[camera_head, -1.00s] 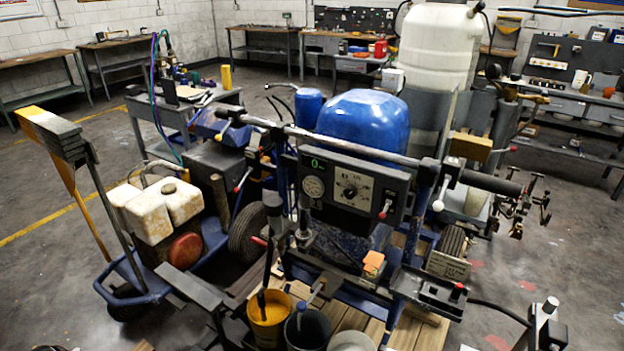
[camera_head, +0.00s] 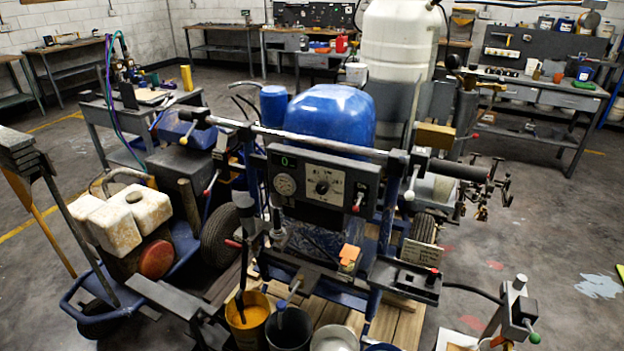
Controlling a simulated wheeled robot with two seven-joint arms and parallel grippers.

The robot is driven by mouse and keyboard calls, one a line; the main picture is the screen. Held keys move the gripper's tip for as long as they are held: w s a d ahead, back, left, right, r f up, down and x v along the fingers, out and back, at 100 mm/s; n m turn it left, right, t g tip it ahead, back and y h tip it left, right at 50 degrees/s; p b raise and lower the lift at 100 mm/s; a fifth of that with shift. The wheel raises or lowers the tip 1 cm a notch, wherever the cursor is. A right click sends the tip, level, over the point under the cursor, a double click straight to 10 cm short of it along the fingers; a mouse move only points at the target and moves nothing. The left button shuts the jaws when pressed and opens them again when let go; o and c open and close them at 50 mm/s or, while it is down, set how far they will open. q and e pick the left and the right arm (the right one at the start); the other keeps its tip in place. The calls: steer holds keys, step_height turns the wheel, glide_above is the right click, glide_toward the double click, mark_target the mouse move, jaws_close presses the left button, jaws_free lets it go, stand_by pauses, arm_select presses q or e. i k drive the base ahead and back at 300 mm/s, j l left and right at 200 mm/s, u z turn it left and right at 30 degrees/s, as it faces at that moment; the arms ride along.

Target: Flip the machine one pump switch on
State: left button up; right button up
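A line striper stands in the middle of the view, with a dark control panel (camera_head: 322,216) facing me below its handlebar (camera_head: 300,138). The panel carries a green-lit display, a round gauge (camera_head: 285,185) and a dial (camera_head: 323,187). A grey box with a red button (camera_head: 432,276) is mounted lower right. Neither of my grippers shows in this view.
Buckets, one with yellow paint (camera_head: 248,322), stand low in front of the machine. A blue cart with white jugs (camera_head: 150,212) is at left. A post with a green knob (camera_head: 518,312) rises at lower right. Workbenches (camera_head: 540,95) line the back; floor at right is mostly open.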

mark_target(355, 208)
steer(key=j+z, duration=0.15)
steer(key=z, duration=0.8)
steer(key=j+z, duration=0.25)
steer(key=j, duration=0.25)
steer(key=k+j+z, duration=0.1)
steer(key=j+z, duration=0.15)
steer(key=j, duration=0.2)
steer(key=k+j+z, duration=0.1)
steer(key=j+z, duration=0.15)
steer(key=j, duration=0.2)
steer(key=k+j+z, duration=0.25)
steer(key=j, duration=0.55)
